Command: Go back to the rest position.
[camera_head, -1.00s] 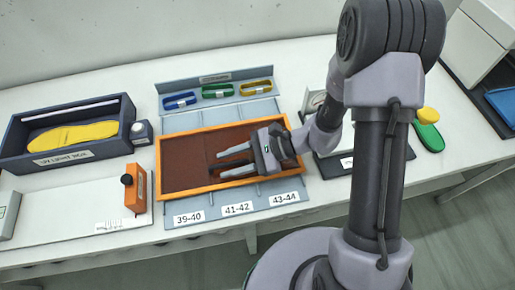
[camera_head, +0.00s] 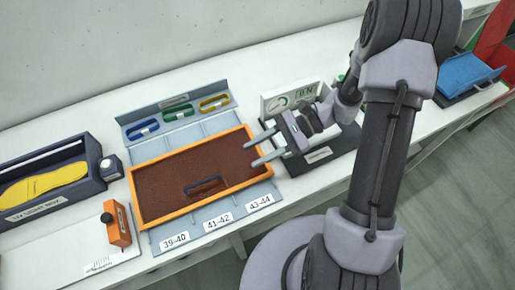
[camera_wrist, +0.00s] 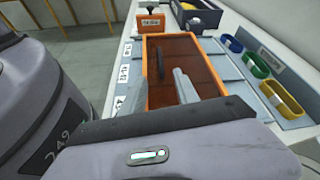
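My gripper (camera_head: 252,153) is open and empty in the head view. Its two fingers point left, apart from each other, over the right edge of an orange-rimmed tray (camera_head: 192,148) with a brown floor. A dark elongated piece (camera_head: 203,186) lies in the tray, apart from the fingers. The wrist view shows the tray rim (camera_wrist: 212,66), the dark piece (camera_wrist: 160,62) and part of my fingers (camera_wrist: 186,86).
Blue, green and yellow bands (camera_head: 178,112) sit behind the tray. A dark box with a yellow insole (camera_head: 45,185) and an orange block (camera_head: 117,224) stand left. A gauge device (camera_head: 291,98) stands close behind my gripper. A blue tray (camera_head: 466,74) is far right.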

